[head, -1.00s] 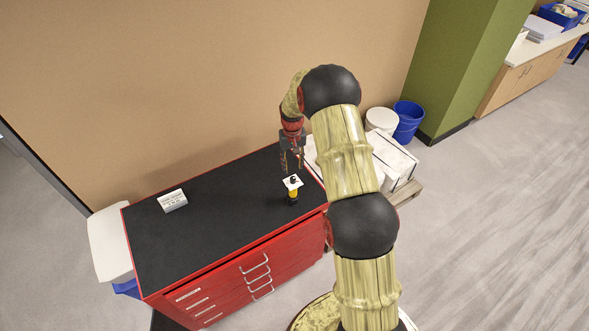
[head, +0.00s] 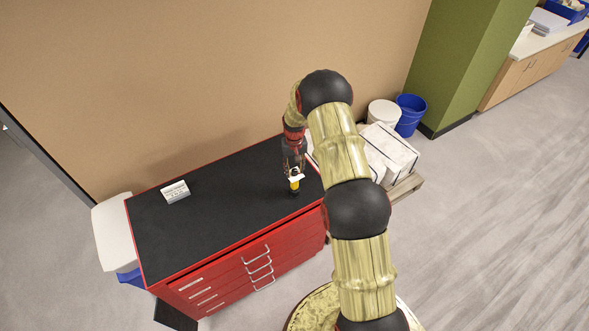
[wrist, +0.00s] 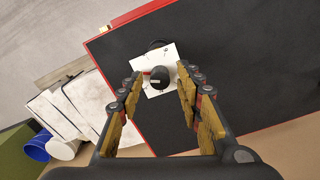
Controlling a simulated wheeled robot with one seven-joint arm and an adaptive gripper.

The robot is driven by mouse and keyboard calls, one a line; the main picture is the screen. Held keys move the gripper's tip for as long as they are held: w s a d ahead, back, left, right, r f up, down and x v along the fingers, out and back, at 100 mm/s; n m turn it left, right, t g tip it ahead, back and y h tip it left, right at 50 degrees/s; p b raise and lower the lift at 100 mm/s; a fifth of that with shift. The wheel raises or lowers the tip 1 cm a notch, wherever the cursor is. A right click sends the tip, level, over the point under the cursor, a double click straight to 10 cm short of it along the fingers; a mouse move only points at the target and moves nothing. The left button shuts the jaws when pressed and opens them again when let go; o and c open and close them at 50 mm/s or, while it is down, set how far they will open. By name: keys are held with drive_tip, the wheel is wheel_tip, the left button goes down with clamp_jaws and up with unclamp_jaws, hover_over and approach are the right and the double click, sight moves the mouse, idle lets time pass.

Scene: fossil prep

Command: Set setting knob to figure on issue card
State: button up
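The setting knob (wrist: 158,74) is a dark round knob on a white square plate (wrist: 171,55). In the head view my gripper (head: 294,168) is just above the plate and hides most of the knob. I cannot tell whether a finger touches it. The white issue card (head: 175,191) stands at the cabinet's left; its figure is too small to read.
The red drawer cabinet (head: 235,273) has a clear black top between card and post. A wall (head: 190,80) rises behind it. White blocks (head: 390,150) on a pallet and a blue bucket (head: 410,115) stand to the right. A white-lidded bin (head: 114,230) stands at the left.

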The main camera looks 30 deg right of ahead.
sight(294, 170)
clamp_jaws()
drive_tip(key=shift+f+b, duration=0.1)
drive_tip(key=shift+b, duration=0.2)
idle(0.3)
drive_tip(key=n+b, duration=0.3)
drive_tip(key=shift+f+n, duration=0.1)
drive_tip(key=shift+n, duration=0.2)
drive_tip(key=n+b, duration=0.3)
drive_tip(key=n, duration=0.2)
drive_tip(key=shift+n, duration=0.4)
drive_tip(key=shift+r+n+b, duration=0.2)
drive_tip(key=shift+n+b, duration=0.1)
drive_tip(key=shift+o, duration=0.6)
unclamp_jaws()
wheel_tip(294, 170, up, 12)
